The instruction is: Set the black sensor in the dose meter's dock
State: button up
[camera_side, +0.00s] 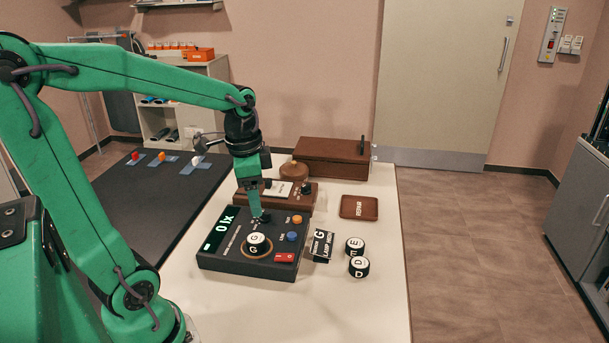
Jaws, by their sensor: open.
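The dose meter (219,259) is a black box on the white table, with a lit display at its left and coloured buttons at its right. A black sensor with a white top marked G (256,244) stands inside the tan ring on its face; I cannot tell if it is fully seated. My gripper (259,214) is open just above the meter's far edge, behind the G sensor and apart from it. Its fingertips are partly hidden by small dark parts there. Two more black sensors, marked E (355,246) and D (359,267), stand right of the meter.
A black label block marked G (321,246) stands right of the meter. Behind are a brown instrument (299,197), a brown box (330,158) and a red-brown REPAIR tray (359,207). A dark mat (150,215) lies left. The table's front right is clear.

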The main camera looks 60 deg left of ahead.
jog(key=s+d+r+n+t, duration=0.4)
jog(key=s+d+n, duration=0.1)
jog(key=d, duration=0.4)
jog(key=shift+s+r, duration=0.15)
jog(key=shift+s, duration=0.15)
dwell(0.9)
